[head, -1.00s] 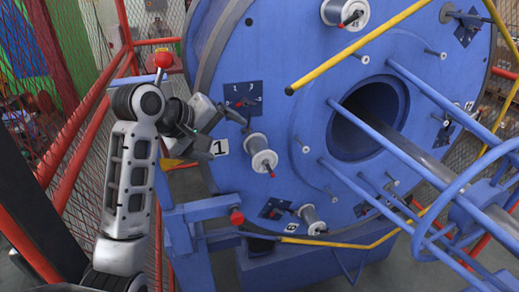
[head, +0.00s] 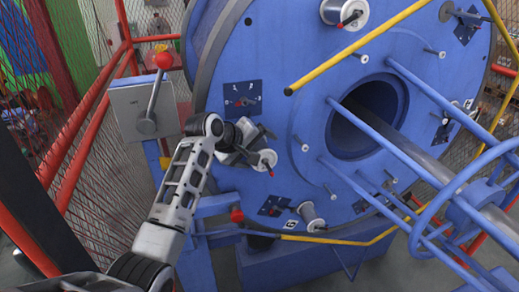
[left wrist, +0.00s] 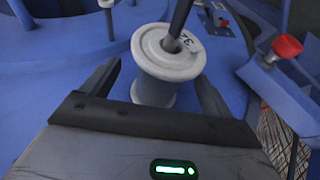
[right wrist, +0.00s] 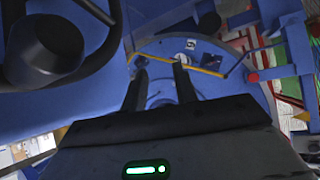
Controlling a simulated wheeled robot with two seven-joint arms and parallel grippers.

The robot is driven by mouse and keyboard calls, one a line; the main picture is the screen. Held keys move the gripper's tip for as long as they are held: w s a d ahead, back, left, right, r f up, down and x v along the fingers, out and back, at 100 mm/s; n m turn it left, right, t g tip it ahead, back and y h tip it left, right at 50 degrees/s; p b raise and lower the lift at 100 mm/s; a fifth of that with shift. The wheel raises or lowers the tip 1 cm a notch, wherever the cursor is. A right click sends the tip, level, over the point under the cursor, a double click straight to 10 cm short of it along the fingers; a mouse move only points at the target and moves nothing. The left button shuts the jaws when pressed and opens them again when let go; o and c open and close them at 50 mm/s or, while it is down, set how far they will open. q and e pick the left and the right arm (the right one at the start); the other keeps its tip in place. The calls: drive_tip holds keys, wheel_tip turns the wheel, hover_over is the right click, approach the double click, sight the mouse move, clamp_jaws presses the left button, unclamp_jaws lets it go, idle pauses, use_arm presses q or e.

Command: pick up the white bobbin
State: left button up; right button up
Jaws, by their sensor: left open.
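The white bobbin (head: 266,160) sits on a spindle on the face of the blue disc. It fills the upper middle of the left wrist view (left wrist: 166,60), with a dark rod sticking out of its front flange. My left gripper (head: 254,147) is open around it. In the left wrist view one finger is on each side of the bobbin's core, with gaps visible, so it is not clamped. In the head view the gripper partly hides the bobbin. My right gripper (right wrist: 160,78) is open and empty; it shows only in the right wrist view.
Other bobbins sit at the disc's top (head: 345,10) and bottom (head: 312,217). Yellow bars (head: 358,45) and blue tubes (head: 415,150) stand out in front of the disc. A grey lever box (head: 143,108) and red railing (head: 90,115) are on the left.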

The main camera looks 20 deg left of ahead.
use_arm(q)
drive_tip(key=shift+w+f, duration=0.1)
drive_tip(key=shift+f, duration=0.05)
drive_tip(key=c, duration=1.5)
drive_tip(key=shift+d+r, duration=0.1)
drive_tip(key=shift+r, duration=0.1)
